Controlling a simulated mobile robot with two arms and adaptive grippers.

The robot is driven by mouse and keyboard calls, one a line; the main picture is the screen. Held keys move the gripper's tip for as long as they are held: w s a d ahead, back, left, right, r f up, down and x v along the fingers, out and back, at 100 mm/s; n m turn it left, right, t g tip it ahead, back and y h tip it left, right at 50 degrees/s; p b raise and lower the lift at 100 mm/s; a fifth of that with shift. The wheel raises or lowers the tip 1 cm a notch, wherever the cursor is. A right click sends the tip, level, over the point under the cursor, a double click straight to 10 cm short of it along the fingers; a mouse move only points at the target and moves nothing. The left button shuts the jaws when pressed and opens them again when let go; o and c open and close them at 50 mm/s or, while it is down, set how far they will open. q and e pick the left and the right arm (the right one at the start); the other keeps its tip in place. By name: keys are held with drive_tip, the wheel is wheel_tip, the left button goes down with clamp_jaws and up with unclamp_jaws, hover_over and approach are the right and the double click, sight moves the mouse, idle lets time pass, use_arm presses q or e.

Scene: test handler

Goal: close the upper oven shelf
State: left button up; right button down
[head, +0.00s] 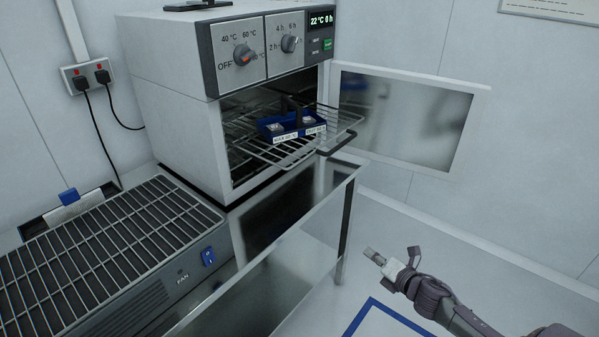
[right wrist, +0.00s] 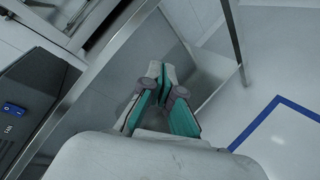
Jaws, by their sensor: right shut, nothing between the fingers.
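The oven (head: 172,78) stands on a steel table with its door (head: 405,115) swung wide open to the right. The upper oven shelf (head: 345,122), a wire rack, is pulled partly out of the opening. A blue holder (head: 291,129) with labelled fronts sits on it. A dark handle (head: 338,150) shows at the shelf's front right. My right gripper (head: 377,257) is shut and empty, low to the right of the table and well apart from the shelf. The right wrist view shows its closed fingers (right wrist: 162,72) beside the table edge. My left gripper is out of view.
A fan unit with a wire grille (head: 95,250) fills the left of the table. The steel table's front edge (head: 290,235) lies between my right gripper and the oven. Blue tape (head: 385,312) marks the open floor.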

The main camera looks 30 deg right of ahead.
drive_tip(key=w+a+r+n+t+y, duration=0.1)
drive_tip(key=w+a+r+n+y, duration=0.1)
drive_tip(key=r+n, duration=0.45)
drive_tip(key=w+a+r+n+t+y, duration=0.1)
drive_tip(key=a+r+n+y, duration=0.15)
drive_tip(key=r, duration=0.65)
drive_tip(key=n+y, duration=0.3)
drive_tip(key=n, duration=0.3)
approach(290, 168)
drive_tip(key=shift+h, duration=0.35)
drive_tip(key=p+x, duration=0.5)
drive_tip(key=x, duration=0.1)
drive_tip(key=shift+w+a+r+p, duration=0.1)
drive_tip(key=shift+w+a+p, duration=0.05)
drive_tip(key=shift+p, duration=0.2)
drive_tip(key=shift+w+a+f, duration=0.2)
drive_tip(key=shift+w+a, duration=0.05)
drive_tip(key=shift+w, duration=0.2)
drive_tip(key=shift+w, duration=0.1)
